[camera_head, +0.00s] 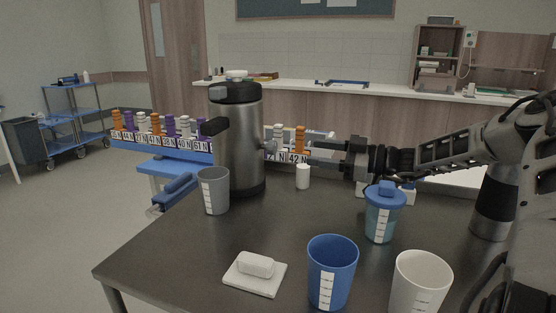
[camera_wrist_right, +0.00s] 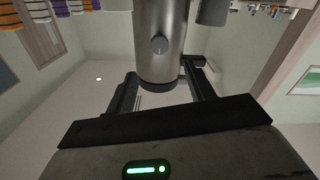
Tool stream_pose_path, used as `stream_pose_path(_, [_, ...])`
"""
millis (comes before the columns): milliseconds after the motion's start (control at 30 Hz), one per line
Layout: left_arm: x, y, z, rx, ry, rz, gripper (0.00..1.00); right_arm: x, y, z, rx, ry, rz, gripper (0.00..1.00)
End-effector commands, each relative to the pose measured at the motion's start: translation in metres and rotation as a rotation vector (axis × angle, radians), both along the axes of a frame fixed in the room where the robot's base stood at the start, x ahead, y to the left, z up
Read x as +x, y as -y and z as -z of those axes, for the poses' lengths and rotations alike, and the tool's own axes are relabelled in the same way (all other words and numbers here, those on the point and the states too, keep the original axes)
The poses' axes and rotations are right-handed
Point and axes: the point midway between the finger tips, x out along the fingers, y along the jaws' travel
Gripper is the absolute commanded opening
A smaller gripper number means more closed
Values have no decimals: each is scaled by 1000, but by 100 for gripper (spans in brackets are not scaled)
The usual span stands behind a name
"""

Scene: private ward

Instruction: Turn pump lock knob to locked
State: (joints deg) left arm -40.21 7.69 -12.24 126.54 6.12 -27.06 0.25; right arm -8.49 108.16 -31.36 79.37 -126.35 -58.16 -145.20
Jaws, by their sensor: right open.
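The pump is a tall steel flask (camera_head: 238,150) with a black top, standing upright on the dark table. Its round grey lock knob (camera_wrist_right: 159,45) sits on the flask's side in the right wrist view, with a small pale mark on its face. In the head view the knob (camera_head: 270,146) shows edge-on at the flask's right side. My right gripper (camera_head: 312,152) reaches in from the right, open and pointing at the knob. In the right wrist view its fingers (camera_wrist_right: 160,85) are spread apart, with nothing between them; contact with the flask cannot be told. My left gripper is not in view.
A grey cup (camera_head: 213,190) stands left of the flask, a white bottle (camera_head: 303,176) right of it. A lidded blue cup (camera_head: 380,222) stands below my right arm. A blue cup (camera_head: 331,272), a white cup (camera_head: 420,282) and a soap dish (camera_head: 254,279) are nearer.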

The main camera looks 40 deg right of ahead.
Motion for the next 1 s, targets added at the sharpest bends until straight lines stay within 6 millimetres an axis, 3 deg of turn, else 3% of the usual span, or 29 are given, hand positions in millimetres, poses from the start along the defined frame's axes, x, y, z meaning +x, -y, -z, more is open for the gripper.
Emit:
stream_pose_path(33, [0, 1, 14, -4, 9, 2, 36, 8, -5, 11, -3, -1, -2, 53])
stream_pose_path(500, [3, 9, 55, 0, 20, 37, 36, 84, -44, 4, -1, -3, 1, 53])
stream_pose_path(700, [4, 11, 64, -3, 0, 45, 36, 97, -51, 0, 2, 0, 1, 53])
stream_pose_path(1000, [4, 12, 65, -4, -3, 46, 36, 98, -51, 0, 4, 1, 0, 53])
